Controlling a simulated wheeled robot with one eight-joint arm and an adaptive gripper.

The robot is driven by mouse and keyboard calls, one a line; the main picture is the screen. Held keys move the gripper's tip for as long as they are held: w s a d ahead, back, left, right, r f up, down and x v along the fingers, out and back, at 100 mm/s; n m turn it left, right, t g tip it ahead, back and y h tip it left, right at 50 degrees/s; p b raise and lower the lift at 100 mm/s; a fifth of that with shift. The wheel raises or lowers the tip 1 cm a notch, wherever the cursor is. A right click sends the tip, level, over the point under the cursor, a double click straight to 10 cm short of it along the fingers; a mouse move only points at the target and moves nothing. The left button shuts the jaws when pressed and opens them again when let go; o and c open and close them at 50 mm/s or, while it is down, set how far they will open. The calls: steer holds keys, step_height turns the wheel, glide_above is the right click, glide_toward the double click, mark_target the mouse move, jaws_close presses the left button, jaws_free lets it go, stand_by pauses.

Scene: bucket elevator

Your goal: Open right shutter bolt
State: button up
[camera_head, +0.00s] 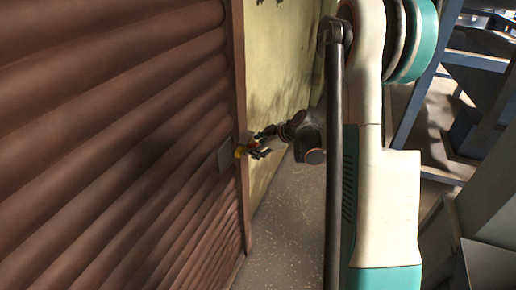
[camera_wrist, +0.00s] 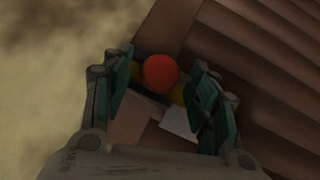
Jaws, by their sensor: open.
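The brown ribbed shutter (camera_head: 110,130) fills the left of the head view, with its frame post (camera_head: 241,110) at its right edge. The right shutter bolt (camera_head: 239,151) is a small yellow part by a grey plate (camera_head: 224,155) at that edge. In the wrist view the bolt shows a round red knob (camera_wrist: 160,71) with yellow behind it. My gripper (camera_head: 258,145) is at the bolt. In the wrist view the fingers of my gripper (camera_wrist: 161,100) are spread on either side of the knob, with visible gaps. The bolt's far end is hidden.
A yellowish wall (camera_head: 277,70) runs right of the shutter frame, close to my gripper. Speckled grey floor (camera_head: 285,235) lies open below. Blue-grey metal framework (camera_head: 465,75) stands at the right, behind my arm.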

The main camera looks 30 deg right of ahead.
jaws_close()
steer(key=w+d, duration=0.1)
steer(key=d, duration=0.1)
steer(key=w+d, duration=0.1)
steer(key=w, duration=0.1)
steer(key=shift+d, duration=0.4)
jaws_free()
